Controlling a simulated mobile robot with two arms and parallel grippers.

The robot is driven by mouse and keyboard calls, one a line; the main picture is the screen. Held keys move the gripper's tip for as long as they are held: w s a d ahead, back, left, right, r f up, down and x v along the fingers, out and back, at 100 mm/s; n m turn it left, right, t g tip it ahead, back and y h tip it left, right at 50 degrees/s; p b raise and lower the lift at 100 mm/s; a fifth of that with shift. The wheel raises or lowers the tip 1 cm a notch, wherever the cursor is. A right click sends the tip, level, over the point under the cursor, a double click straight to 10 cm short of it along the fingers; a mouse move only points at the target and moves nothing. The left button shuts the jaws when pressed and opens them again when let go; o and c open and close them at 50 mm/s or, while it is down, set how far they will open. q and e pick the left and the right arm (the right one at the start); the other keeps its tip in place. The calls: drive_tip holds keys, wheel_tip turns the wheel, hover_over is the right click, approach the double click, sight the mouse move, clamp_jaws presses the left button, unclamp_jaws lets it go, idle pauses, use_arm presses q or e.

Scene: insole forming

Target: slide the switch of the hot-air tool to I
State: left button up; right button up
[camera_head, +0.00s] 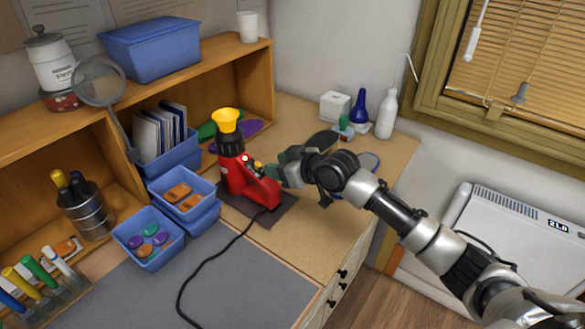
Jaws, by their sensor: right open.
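The red hot-air tool (238,178) stands on a dark mat (283,211) on the wooden bench, with a yellow nozzle (226,120) pointing up. A small bright spot (245,159) and a small yellow part (258,167) show on its right side. My right gripper (273,171) is at that side, its fingers close to the red body. It is open, and I cannot tell whether it touches the tool. The switch itself and its position are too small or hidden to make out. My left gripper is not in view.
A black cable (208,259) runs from the tool across the grey mat (245,283). Blue bins (150,262) with small parts stand to the left. A white bottle (386,114) and a blue bottle (359,106) stand at the back right. The bench front right of the tool is clear.

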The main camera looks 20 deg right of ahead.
drive_tip(key=v, duration=0.5)
drive_tip(key=shift+s+b, duration=0.1)
drive_tip(key=shift+b, duration=0.3)
